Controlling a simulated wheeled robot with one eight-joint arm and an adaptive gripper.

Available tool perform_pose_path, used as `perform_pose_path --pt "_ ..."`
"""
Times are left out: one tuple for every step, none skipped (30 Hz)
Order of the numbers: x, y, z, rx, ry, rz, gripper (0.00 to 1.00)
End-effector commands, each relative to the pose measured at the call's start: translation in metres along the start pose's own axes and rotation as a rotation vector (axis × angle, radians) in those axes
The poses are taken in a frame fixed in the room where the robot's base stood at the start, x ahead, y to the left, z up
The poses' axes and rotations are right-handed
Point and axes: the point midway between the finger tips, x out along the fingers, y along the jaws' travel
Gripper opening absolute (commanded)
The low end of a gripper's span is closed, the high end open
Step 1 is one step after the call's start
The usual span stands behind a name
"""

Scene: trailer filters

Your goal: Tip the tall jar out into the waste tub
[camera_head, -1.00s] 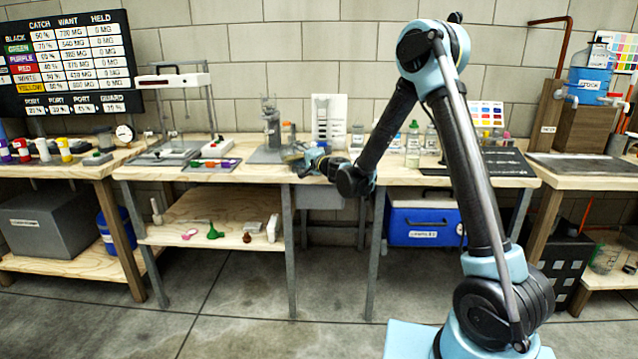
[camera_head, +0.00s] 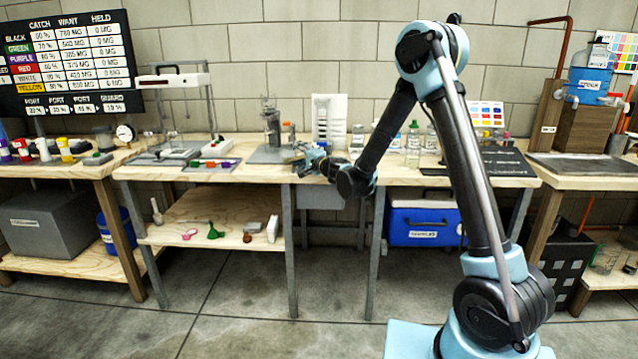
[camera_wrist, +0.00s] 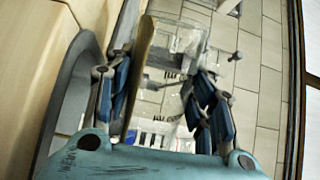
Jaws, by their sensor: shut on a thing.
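My gripper (camera_wrist: 168,100) is shut on a clear, see-through jar (camera_wrist: 163,105) in the wrist view, with one blue finger on each side. Brown shows along the jar's left side; whether that is its contents or something behind, I cannot tell. In the head view my gripper (camera_head: 312,163) is at the front edge of the middle bench, and the jar in it is too small and blurred to judge its tilt. A grey curved rim (camera_wrist: 62,100) is left of the fingers in the wrist view; I cannot tell if it is the waste tub.
The middle bench (camera_head: 230,172) carries a grey stand (camera_head: 272,130), a tray with coloured items (camera_head: 212,163) and bottles (camera_head: 413,145). A blue cooler (camera_head: 425,222) sits below. A blue bucket (camera_head: 112,230) and a grey bin (camera_head: 45,225) are under the left bench.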

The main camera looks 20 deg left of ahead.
Motion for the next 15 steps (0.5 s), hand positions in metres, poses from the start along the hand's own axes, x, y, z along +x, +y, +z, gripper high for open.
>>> perform_pose_path --pt "0.0000 0.0001 -0.0002 0.004 0.000 -0.001 0.09" --pt "0.0000 0.0001 -0.0002 0.006 0.000 -0.001 0.09" --pt "0.0000 0.0001 -0.0003 0.009 0.000 -0.002 0.09" --pt "0.0000 0.0001 -0.0004 0.011 0.000 -0.002 0.09" --pt "-0.0001 0.0001 -0.0004 0.012 0.000 -0.002 0.09" --pt "-0.0001 0.0002 -0.0005 0.015 0.001 -0.003 0.09" --pt "-0.0001 0.0002 -0.0005 0.017 0.001 -0.003 0.09" --pt "-0.0001 0.0002 -0.0006 0.018 0.001 -0.004 0.09" --pt "-0.0001 0.0003 -0.0006 0.021 0.001 -0.004 0.09" --pt "-0.0001 0.0003 -0.0007 0.023 0.001 -0.004 0.09" --pt "-0.0001 0.0003 -0.0007 0.024 0.001 -0.005 0.09" --pt "-0.0002 0.0003 -0.0008 0.027 0.001 -0.005 0.09" --pt "-0.0002 0.0003 -0.0009 0.029 0.001 -0.006 0.09" --pt "-0.0002 0.0004 -0.0009 0.031 0.001 -0.006 0.09" --pt "-0.0002 0.0004 -0.0010 0.034 0.001 -0.007 0.09"
